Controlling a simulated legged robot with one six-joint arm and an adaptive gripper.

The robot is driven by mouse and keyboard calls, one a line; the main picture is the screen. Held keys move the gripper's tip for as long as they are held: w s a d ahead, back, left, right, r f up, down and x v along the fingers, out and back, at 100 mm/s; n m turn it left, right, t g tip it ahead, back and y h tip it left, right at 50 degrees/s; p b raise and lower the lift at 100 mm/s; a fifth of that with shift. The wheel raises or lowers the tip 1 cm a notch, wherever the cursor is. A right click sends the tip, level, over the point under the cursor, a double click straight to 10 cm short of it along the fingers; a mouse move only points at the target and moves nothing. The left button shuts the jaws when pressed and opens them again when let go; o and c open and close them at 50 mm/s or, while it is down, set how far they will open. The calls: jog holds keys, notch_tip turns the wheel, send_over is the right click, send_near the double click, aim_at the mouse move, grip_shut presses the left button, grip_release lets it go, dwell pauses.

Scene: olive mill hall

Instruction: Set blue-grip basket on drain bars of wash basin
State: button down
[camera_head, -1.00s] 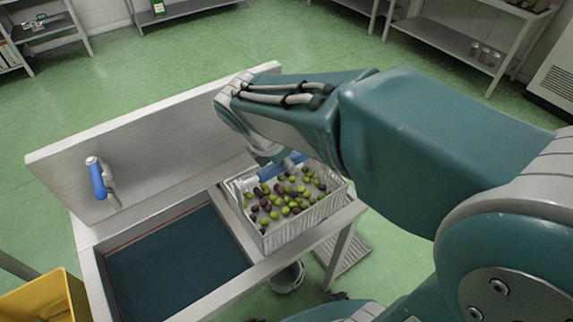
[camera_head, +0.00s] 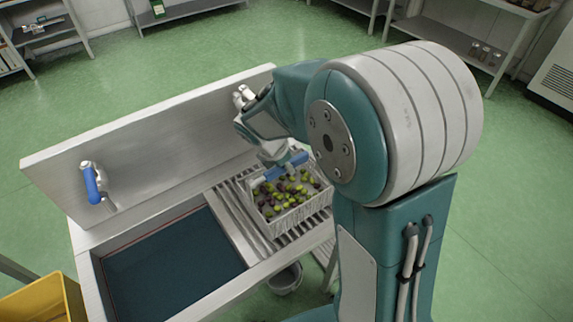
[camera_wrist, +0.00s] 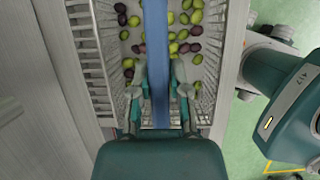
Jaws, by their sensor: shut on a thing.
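The blue-grip basket (camera_head: 298,220) is a pale wire basket holding green and dark olives. My gripper (camera_wrist: 159,80) is shut on its blue grip (camera_wrist: 155,30), with a finger on each side. In the head view my gripper (camera_head: 277,162) is partly hidden by my arm. The wash basin (camera_head: 103,232) has a dark sink on the left and drain bars (camera_head: 238,212) on the right. The basket is level over the bars, which show to its left and front. I cannot tell for certain whether its underside touches them. My arm hides its right side.
A tap with a blue handle (camera_head: 92,186) stands by the basin's back panel (camera_head: 150,130). A yellow crate (camera_head: 45,302) is at lower left. A bucket (camera_head: 285,278) sits below the basin. Shelves (camera_head: 470,45) line the far wall, with open green floor between.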

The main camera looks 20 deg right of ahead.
jog(key=shift+a, duration=0.25)
jog(key=c, duration=0.6)
grip_release()
jog(key=shift+a, duration=0.15)
jog(key=shift+d, duration=0.2)
